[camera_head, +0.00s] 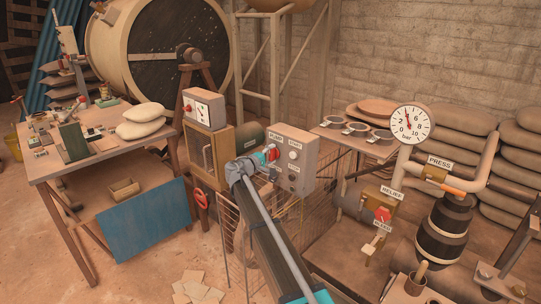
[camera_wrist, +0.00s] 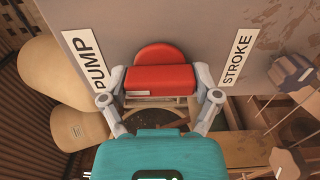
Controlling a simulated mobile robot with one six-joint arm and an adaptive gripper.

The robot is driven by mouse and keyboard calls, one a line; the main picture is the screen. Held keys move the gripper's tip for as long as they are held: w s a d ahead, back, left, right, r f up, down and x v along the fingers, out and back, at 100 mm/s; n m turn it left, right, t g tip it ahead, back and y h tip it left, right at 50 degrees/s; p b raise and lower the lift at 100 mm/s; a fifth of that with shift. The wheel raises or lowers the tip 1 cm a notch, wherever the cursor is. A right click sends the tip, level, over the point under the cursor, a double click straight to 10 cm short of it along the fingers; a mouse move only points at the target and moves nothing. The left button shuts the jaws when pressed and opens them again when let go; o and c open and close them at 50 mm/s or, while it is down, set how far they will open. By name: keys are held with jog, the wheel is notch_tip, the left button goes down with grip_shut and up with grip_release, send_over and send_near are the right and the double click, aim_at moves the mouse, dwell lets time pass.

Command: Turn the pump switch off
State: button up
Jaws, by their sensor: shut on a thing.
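The pump switch is a red knob (camera_wrist: 160,78) on the face of a grey control box (camera_head: 309,160), by the label PUMP (camera_wrist: 83,60). In the wrist view my gripper (camera_wrist: 160,86) has one finger on each side of the knob and is shut on it. In the head view the gripper (camera_head: 268,158) is at the left side of the box front and covers most of the knob.
A pressure gauge (camera_head: 410,125), a red-handled relief valve (camera_head: 382,215) and pipework stand farther right. A cluttered workbench (camera_head: 110,158) stands at the left.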

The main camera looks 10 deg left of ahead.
jog(key=shift+w+a, duration=0.1)
jog(key=o, duration=1)
jog(key=shift+c, duration=0.2)
jog(key=shift+s+a, duration=0.15)
jog(key=shift+s, duration=0.25)
jog(key=v, duration=1.1)
jog(key=shift+a, duration=0.1)
